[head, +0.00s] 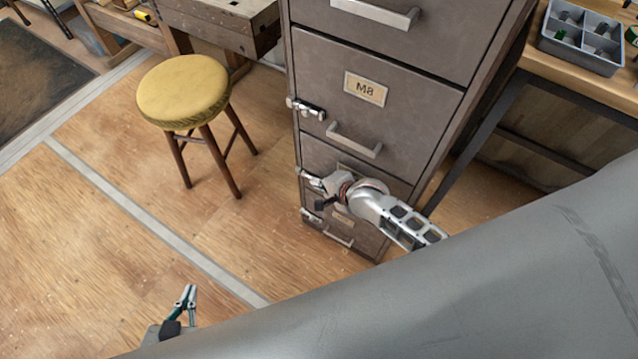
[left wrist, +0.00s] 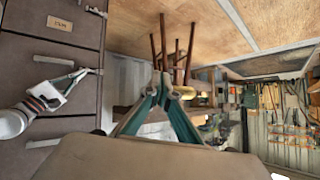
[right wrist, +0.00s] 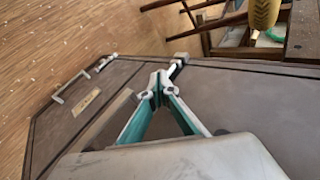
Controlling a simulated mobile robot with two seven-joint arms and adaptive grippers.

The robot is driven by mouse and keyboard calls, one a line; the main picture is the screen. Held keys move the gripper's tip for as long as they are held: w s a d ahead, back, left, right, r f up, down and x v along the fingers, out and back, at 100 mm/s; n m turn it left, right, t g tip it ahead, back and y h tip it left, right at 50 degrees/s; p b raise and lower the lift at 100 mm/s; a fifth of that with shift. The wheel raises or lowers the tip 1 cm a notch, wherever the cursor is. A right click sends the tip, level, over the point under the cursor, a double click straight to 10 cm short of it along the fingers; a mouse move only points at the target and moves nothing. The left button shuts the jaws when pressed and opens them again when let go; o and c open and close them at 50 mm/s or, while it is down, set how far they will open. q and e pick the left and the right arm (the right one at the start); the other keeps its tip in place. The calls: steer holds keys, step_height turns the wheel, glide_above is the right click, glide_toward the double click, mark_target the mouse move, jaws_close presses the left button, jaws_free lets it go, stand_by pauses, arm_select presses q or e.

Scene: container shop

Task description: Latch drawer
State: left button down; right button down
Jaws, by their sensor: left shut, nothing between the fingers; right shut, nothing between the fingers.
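A grey metal drawer cabinet (head: 405,70) stands upright in the head view, with bar handles and a drawer labelled M8 (head: 365,88). Small metal latches line its left edge: an upper one (head: 306,107), a middle one (head: 304,173) and a lower one (head: 311,216). My right gripper (head: 315,182) is shut and empty at the middle latch, partly covering the drawer there. In the right wrist view its fingertips (right wrist: 160,80) are close beside a latch (right wrist: 178,63); contact cannot be told. My left gripper (head: 188,292) is shut and empty, low over open floor, apart from the cabinet.
A yellow-topped stool (head: 183,92) stands left of the cabinet, by a wooden workbench (head: 225,20). A table with a grey divided bin (head: 582,38) stands at the right. The wooden floor between the stool and my left gripper is clear. My own body covers the lower right.

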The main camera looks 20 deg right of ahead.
arm_select(q)
steer(key=shift+s+d+r+p, duration=0.45)
steer(key=shift+r+p, duration=0.2)
steer(key=shift+p, duration=0.6)
arm_select(e)
steer(key=shift+w+a, duration=0.65)
steer(key=shift+w, duration=0.1)
arm_select(q)
steer(key=shift+w+r, duration=0.1)
